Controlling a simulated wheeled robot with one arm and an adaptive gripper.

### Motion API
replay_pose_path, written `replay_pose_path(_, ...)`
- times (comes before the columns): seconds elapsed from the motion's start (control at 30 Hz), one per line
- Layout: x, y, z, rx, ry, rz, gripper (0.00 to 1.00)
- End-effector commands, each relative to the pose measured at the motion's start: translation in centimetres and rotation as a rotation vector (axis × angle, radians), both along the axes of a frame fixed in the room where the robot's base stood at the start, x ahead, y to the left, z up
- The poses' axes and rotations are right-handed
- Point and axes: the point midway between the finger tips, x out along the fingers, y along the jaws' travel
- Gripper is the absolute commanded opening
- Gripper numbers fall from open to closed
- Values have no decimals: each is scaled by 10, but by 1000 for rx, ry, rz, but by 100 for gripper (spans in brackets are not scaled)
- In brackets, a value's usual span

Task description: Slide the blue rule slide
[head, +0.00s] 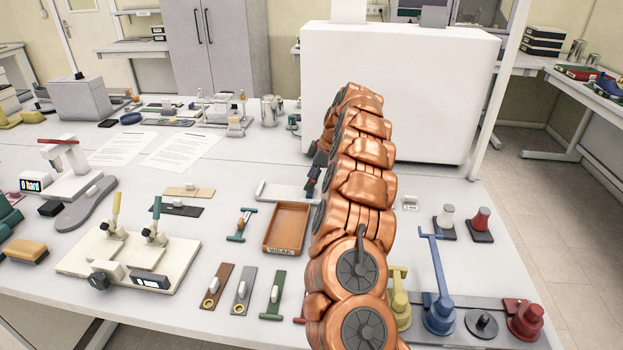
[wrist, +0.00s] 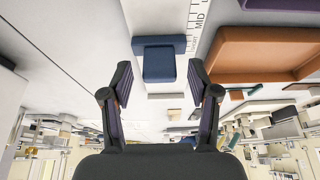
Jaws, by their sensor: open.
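The blue rule slide (wrist: 159,62) is a small blue block in the wrist view, sitting on a pale rule (wrist: 196,16) marked with ticks and "MID". My gripper (wrist: 160,78) is open, with its dark fingers on either side of the slide's near part. A gap shows beside each finger, and I cannot tell whether either one touches. In the head view my copper arm hides the slide; only a white end part of what looks like the rule (head: 275,191) shows left of the arm. Dark parts of my gripper (head: 315,172) show there, fingertips unclear.
A brown tray (head: 271,247) stands close to the rule and also shows in the wrist view (wrist: 250,48). Coloured levers and knobs (head: 437,310) stand front right. A large white box (head: 430,90) stands behind my arm.

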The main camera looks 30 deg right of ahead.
Motion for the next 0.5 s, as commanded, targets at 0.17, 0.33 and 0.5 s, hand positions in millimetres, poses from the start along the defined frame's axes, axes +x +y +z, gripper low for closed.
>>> replay_pose_path(0.17, 2, 3, -8, 0, 0, -1, 60)
replay_pose_path(0.33, 2, 3, -9, -1, -1, 0, 60)
replay_pose_path(0.5, 2, 3, -9, -1, -1, 0, 55)
